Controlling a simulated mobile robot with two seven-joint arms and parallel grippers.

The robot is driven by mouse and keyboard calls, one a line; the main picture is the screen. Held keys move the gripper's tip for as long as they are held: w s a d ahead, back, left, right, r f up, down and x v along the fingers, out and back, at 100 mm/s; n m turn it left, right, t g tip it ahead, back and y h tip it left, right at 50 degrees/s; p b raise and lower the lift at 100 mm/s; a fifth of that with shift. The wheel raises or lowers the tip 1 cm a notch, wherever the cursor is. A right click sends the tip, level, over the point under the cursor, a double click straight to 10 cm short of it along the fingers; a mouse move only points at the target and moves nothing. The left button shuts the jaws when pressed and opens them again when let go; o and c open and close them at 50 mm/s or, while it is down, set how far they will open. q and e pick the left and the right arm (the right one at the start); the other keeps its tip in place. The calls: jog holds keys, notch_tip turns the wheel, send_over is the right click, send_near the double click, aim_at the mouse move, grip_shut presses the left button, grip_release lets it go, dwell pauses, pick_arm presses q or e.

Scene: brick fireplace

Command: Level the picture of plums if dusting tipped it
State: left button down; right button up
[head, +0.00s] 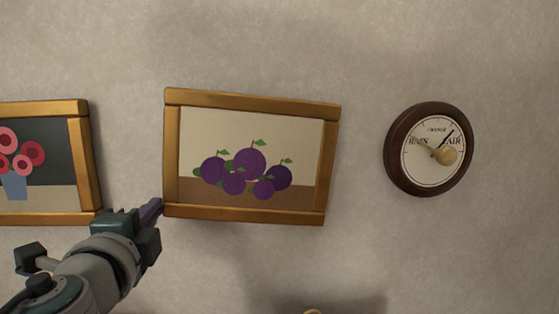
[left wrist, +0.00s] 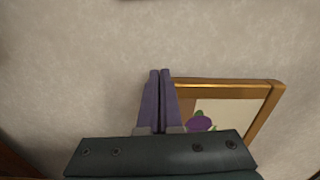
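The picture of plums (head: 250,97) hangs on the wall in a gold wooden frame, at the middle of the head view. It is tipped, its right side lower than its left. Part of its frame also shows in the left wrist view (left wrist: 225,83). My left gripper (head: 155,207) is at the frame's lower left corner. Its two purple fingers (left wrist: 160,73) are together with nothing between them. They overlap the frame's edge in the left wrist view; I cannot tell whether they touch it. My right gripper is not in view.
A gold-framed picture of pink flowers (head: 85,165) hangs to the left, close to my left gripper. A round dark-rimmed barometer (head: 398,155) hangs to the right. Bare plaster wall lies between them. A small yellowish thing (head: 312,311) shows at the bottom edge.

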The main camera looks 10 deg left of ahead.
pick_arm(q)
jog(key=shift+w+d, duration=0.2)
jog(key=shift+d, duration=0.55)
dwell(0.5)
jog(key=shift+a, duration=0.15)
jog(key=a+v, duration=0.1)
jog(key=v, duration=0.7)
jog(key=shift+s+a+p, duration=0.25)
jog(key=shift+a+p, duration=0.1)
dwell(0.4)
